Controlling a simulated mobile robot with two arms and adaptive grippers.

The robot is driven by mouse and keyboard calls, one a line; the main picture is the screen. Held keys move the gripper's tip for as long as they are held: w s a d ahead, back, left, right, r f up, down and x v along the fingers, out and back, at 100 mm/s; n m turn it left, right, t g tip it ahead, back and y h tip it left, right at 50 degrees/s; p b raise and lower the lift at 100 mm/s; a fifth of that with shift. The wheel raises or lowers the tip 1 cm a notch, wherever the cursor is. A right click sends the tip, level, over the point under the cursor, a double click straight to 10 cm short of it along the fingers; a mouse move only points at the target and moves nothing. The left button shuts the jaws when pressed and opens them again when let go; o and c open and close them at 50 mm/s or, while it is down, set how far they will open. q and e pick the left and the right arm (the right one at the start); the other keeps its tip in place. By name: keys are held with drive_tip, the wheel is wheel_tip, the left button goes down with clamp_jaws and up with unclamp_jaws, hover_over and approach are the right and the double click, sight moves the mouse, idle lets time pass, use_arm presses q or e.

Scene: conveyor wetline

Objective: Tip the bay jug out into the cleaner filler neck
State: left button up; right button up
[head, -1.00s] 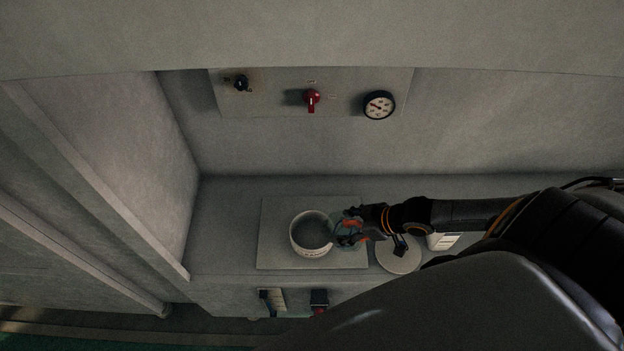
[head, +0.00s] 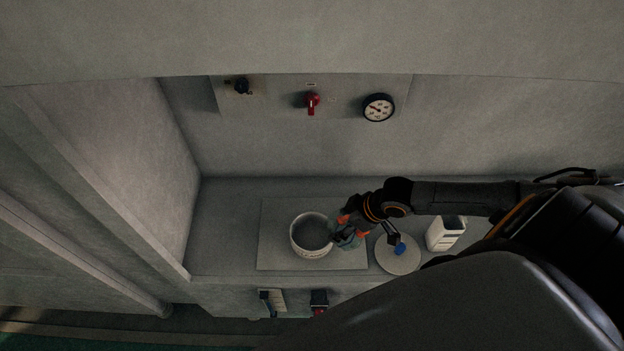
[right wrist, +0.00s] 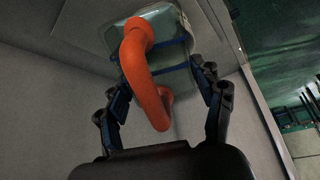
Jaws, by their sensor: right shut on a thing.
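The jug (head: 352,241) is a clear greenish vessel with an orange handle. It is beside the right rim of the white round filler neck (head: 297,243), which has lettering on its outer wall. My right gripper (head: 347,226) is shut on the jug. In the right wrist view the orange handle (right wrist: 147,85) runs between the fingers, with the translucent jug body (right wrist: 177,27) beyond it. The jug looks tilted toward the neck. Its mouth is mostly hidden, and I cannot tell whether liquid is flowing. My left gripper is not in view.
The neck stands on a square plate (head: 276,215). The back panel has a red knob (head: 312,100), a black knob (head: 241,86) and a gauge (head: 378,107).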

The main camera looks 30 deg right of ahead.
drive_tip(key=shift+w+a+r+g+h, duration=0.3)
drive_tip(key=shift+w+r+g+h, duration=0.1)
drive_tip(key=shift+g+h, duration=0.15)
drive_tip(key=shift+w+r+g, duration=0.15)
drive_tip(key=shift+g, duration=0.2)
drive_tip(key=shift+w+a+r+p, duration=0.2)
drive_tip(key=shift+w+a+p, duration=0.05)
drive_tip(key=shift+p, duration=0.2)
drive_tip(key=shift+w+a+r+g+h+p, duration=0.2)
drive_tip(key=shift+w+a+g+h+p, duration=0.35)
drive_tip(key=shift+w+g+p, duration=0.25)
drive_tip(key=shift+w+a+r+g+p, duration=0.1)
drive_tip(key=shift+w+g+p, duration=0.15)
drive_tip(key=shift+p, duration=0.35)
drive_tip(key=shift+w+a+g+h+p, duration=0.2)
drive_tip(key=shift+w+g+h+p, duration=0.05)
drive_tip(key=shift+g+h+p, duration=0.3)
